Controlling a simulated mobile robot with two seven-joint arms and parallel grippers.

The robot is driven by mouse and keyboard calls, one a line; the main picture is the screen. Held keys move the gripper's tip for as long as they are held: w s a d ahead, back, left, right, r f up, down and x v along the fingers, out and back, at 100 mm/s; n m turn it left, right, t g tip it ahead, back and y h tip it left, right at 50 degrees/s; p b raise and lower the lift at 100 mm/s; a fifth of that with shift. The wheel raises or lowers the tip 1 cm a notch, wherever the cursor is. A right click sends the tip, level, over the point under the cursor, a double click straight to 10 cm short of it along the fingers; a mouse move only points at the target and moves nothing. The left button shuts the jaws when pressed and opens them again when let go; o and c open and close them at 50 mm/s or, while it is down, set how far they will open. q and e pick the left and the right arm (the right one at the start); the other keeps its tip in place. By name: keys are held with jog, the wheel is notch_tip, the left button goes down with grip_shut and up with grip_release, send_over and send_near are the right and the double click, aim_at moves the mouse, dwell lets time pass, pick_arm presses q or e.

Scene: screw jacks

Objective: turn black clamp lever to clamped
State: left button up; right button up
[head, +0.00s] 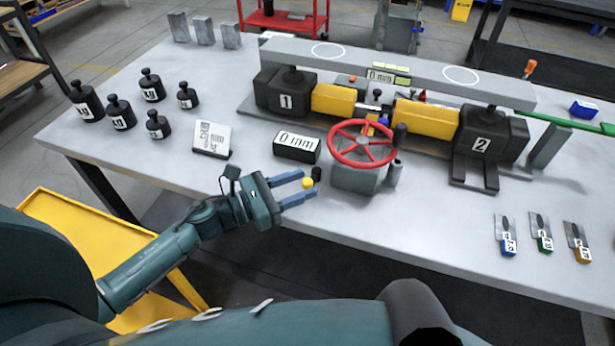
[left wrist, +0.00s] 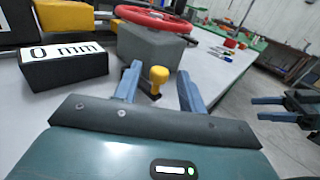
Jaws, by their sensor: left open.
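My left gripper (head: 292,189) is open at the table's front edge. A yellow knob (head: 307,183) on a small black lever part (head: 317,174) shows between its fingertips. In the left wrist view, the yellow knob (left wrist: 158,77) stands upright between the two blue fingers, apart from both. The black part below it is mostly hidden, so I cannot tell the lever's angle. Behind it is the grey block (left wrist: 148,47) under the red handwheel (head: 362,144). My right gripper (left wrist: 268,108) shows at the right of the left wrist view, its fingers apart and empty.
A "0 mm" display block (head: 297,147) stands left of the handwheel. Screw jacks with yellow bodies (head: 333,99) and a long grey beam (head: 400,75) lie behind. Black weights (head: 120,113) stand at left; feeler-like tools (head: 505,235) lie at right. The table's front middle is clear.

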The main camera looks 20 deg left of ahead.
pick_arm(q)
jog(key=shift+x, duration=1.25)
jog(key=shift+c, duration=0.4)
grip_shut()
